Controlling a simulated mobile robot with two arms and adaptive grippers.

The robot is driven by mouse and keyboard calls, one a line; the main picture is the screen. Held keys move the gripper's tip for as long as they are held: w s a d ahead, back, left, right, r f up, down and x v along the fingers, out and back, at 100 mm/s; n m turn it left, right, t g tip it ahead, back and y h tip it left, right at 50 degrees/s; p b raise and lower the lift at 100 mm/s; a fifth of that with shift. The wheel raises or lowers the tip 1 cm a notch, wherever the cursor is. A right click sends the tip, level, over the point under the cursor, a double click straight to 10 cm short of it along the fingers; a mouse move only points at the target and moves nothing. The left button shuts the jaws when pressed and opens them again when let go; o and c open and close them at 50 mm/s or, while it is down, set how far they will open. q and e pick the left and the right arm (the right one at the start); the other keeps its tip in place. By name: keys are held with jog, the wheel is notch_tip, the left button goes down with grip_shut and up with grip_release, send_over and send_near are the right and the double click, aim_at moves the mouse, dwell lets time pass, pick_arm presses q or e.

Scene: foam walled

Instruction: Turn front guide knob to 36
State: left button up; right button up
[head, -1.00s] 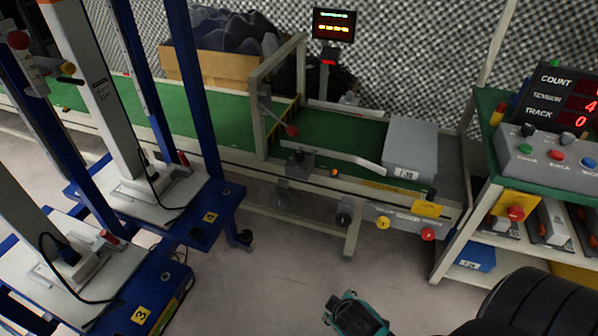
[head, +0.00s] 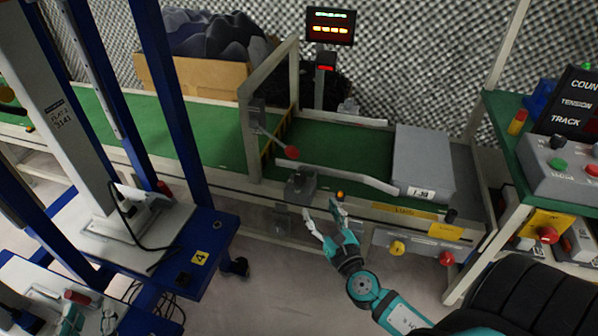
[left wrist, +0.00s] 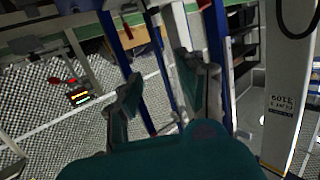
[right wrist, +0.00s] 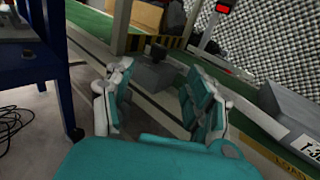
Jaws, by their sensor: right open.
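A grey block with a dark knob on top (head: 300,183) sits on the conveyor's front rail, by the end of the pale front guide bar (head: 345,174). It also shows in the right wrist view (right wrist: 155,72), beyond and between the fingers. Its scale is too small to read. My right gripper (head: 322,211) is open and empty, just below and right of this block, apart from it. In the right wrist view its fingers (right wrist: 162,85) are spread. My left gripper (left wrist: 158,85) is open and empty; part of it shows at the head view's lower left (head: 70,318).
The front panel holds a yellow knob (head: 397,248) and a red knob (head: 446,258). A grey box (head: 422,160) stands at the belt's right end. Blue-framed carts (head: 205,235) stand left; a control console (head: 565,165) stands right. A small display (head: 330,26) stands behind.

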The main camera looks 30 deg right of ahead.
aim_at(303, 180)
jog(key=x, duration=1.3)
jog(key=shift+w+d, duration=0.15)
jog(key=shift+w, duration=0.1)
pick_arm(q)
jog(key=shift+w+d+r+t, duration=0.2)
jog(key=shift+r+t, duration=0.1)
jog(key=shift+r, duration=0.15)
pick_arm(e)
jog(key=shift+w+d, duration=0.1)
jog(key=shift+w, duration=0.45)
grip_shut()
pick_arm(q)
jog(key=shift+a, duration=0.1)
pick_arm(e)
jog(key=shift+f, duration=0.1)
